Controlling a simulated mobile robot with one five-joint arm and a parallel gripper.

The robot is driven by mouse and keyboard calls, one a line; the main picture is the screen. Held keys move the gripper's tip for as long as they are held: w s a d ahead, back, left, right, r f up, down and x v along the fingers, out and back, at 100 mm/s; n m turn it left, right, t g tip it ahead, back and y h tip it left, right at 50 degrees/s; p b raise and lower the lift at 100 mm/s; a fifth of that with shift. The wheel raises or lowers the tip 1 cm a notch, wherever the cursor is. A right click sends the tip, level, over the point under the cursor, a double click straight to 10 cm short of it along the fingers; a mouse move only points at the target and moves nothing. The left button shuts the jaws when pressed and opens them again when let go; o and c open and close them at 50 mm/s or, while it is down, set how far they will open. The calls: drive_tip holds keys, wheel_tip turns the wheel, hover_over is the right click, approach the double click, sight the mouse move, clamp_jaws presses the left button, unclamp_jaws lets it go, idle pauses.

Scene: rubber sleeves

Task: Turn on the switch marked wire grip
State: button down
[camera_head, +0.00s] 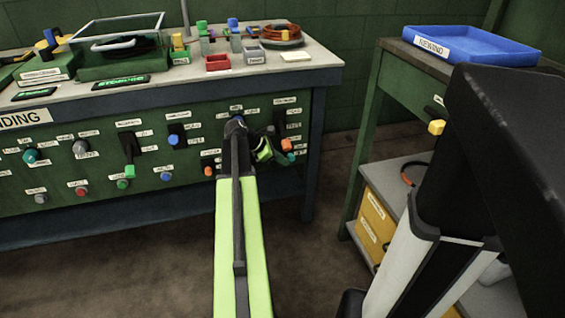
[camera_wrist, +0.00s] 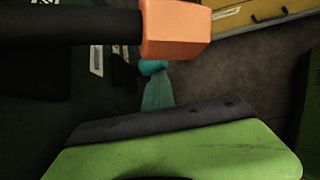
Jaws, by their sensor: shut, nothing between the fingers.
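The green bench panel (camera_head: 60,185) carries several labelled switches and knobs. I cannot read which label says wire grip. My gripper (camera_head: 265,153) is shut and empty at the panel's right end, beside an orange knob (camera_head: 286,145). In the wrist view, a black lever with an orange block end (camera_wrist: 176,30) reaches in from the left, beyond my green and dark grey gripper part (camera_wrist: 170,145). A teal piece (camera_wrist: 156,88) shows just below the orange block. I cannot tell whether my gripper touches the lever. My arm hides part of the panel.
The bench top (camera_head: 320,62) holds trays and small parts. At the right stands a green table (camera_head: 390,75) with a blue tray (camera_head: 475,45) and yellow boxes (camera_head: 375,225) below. Dark floor lies open between them.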

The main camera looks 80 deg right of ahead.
drive_tip(key=shift+s+d+r, duration=0.15)
drive_tip(key=shift+s+d, duration=0.05)
drive_tip(key=shift+s, duration=0.15)
drive_tip(key=w+a+r+p, duration=0.2)
drive_tip(key=w+a, duration=0.6)
drive_tip(key=w, duration=0.4)
drive_tip(key=shift+a+p, duration=0.25)
drive_tip(key=shift+p, duration=0.3)
drive_tip(key=shift+r, duration=0.1)
